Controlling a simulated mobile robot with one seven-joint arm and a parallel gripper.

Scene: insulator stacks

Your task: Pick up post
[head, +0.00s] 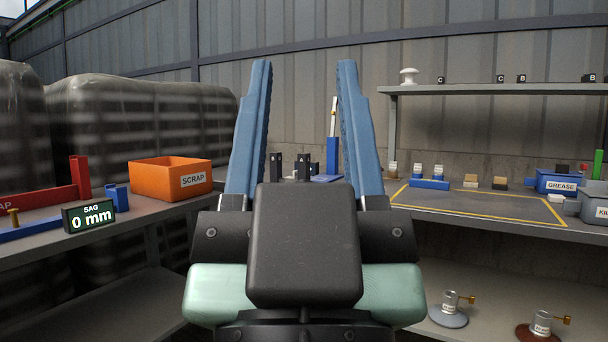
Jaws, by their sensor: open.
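My gripper (304,68) fills the middle of the head view, its two long blue fingers pointing up and spread wide. Nothing is held between them. No thing in view is labelled post, so I cannot tell which one is meant. A small white ribbed insulator (408,76) stands upright on the high shelf, right of my right finger and apart from it. A blue upright with a thin white piece above it (333,155) shows behind the gap between the fingers. Small dark blocks (304,166) show there too, partly hidden by my gripper's body.
An orange SCRAP box (171,178) and a SAG display reading 0 mm (88,216) are on the left bench. The right bench has a mostly clear yellow-outlined area (470,208), small capped jars and a blue GREASE box (558,182). Two metal fittings (450,310) stand below.

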